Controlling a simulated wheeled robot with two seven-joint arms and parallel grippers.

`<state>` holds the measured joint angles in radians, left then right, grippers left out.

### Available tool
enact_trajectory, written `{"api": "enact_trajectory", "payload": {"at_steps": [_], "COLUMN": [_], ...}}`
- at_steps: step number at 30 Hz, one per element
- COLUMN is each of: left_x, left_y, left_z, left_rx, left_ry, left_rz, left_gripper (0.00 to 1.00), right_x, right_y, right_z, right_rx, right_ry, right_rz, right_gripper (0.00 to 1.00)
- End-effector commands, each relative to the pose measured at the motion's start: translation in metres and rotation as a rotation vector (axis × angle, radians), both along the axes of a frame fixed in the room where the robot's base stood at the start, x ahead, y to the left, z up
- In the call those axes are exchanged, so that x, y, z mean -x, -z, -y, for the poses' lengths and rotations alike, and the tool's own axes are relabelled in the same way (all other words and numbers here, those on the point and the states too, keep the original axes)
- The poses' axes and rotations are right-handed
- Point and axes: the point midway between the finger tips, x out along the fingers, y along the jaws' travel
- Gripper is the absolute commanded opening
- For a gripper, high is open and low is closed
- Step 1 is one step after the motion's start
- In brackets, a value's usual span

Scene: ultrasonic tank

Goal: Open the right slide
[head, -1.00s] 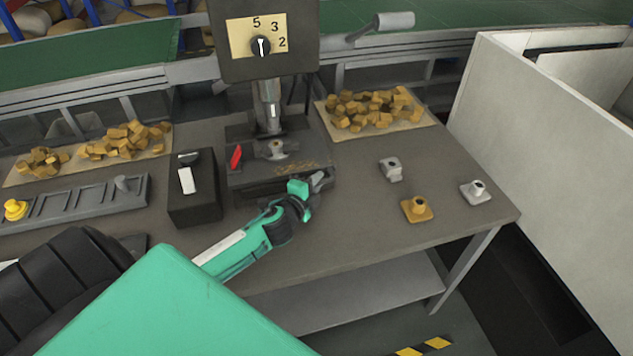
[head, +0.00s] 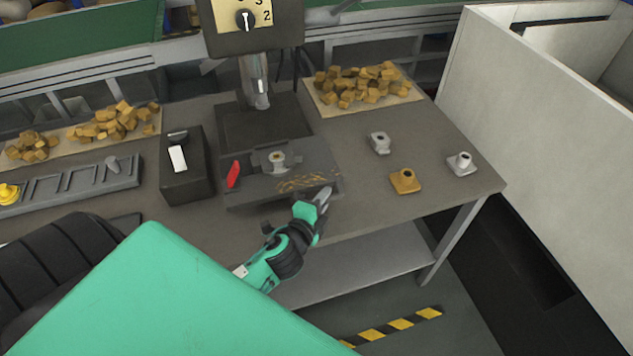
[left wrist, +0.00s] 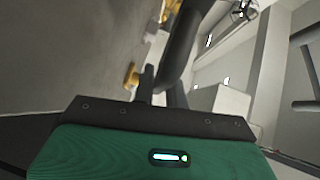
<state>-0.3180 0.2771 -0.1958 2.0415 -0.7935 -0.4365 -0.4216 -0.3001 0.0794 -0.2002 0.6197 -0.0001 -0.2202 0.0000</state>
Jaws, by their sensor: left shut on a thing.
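The dark slide (head: 252,190) of the press stands pulled out toward the front of the table, clear of the dark base (head: 250,122) behind it. It carries a small grey fixture (head: 277,160) and a scatter of yellow chips. My left gripper (head: 322,197) is at the slide's front right corner, shut on what appears to be its handle. The fingers mostly hide the held part. In the left wrist view the grip is not clear. My right gripper is not in view.
A black switch box (head: 187,185) stands left of the slide. A red lever (head: 233,174) is at the slide's left side. Grey and yellow parts, one a yellow part (head: 405,181), stand on the right. A tray of yellow pieces (head: 357,86) lies behind. A white wall (head: 540,150) bounds the right.

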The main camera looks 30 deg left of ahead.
Motion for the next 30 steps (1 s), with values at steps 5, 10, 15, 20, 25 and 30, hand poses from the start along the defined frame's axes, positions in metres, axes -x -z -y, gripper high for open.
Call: {"api": "enact_trajectory", "payload": {"at_steps": [5,10,15,20,25,30], "left_x": [0.017,0.025,0.027,0.026,0.026,0.026], "left_y": [0.003,0.002,0.001,0.001,0.000,0.000], "left_z": [0.020,0.029,0.031,0.030,0.030,0.030], "left_rx": [0.003,0.001,0.000,-0.001,-0.001,-0.001], "left_ry": [0.001,0.000,0.000,0.000,0.000,0.000], "left_rz": [-0.004,-0.003,-0.002,-0.001,0.000,0.000], "left_gripper": [0.00,0.00,0.00,0.00,0.25,0.35], "right_x": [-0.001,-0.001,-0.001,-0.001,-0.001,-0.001], "right_y": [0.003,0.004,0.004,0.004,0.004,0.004], "right_z": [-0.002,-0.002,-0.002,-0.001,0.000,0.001], "right_rx": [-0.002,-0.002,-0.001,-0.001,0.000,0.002], "right_ry": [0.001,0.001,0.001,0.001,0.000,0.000], "right_rz": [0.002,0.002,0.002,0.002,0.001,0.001], "right_gripper": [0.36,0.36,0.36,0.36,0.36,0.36]}}
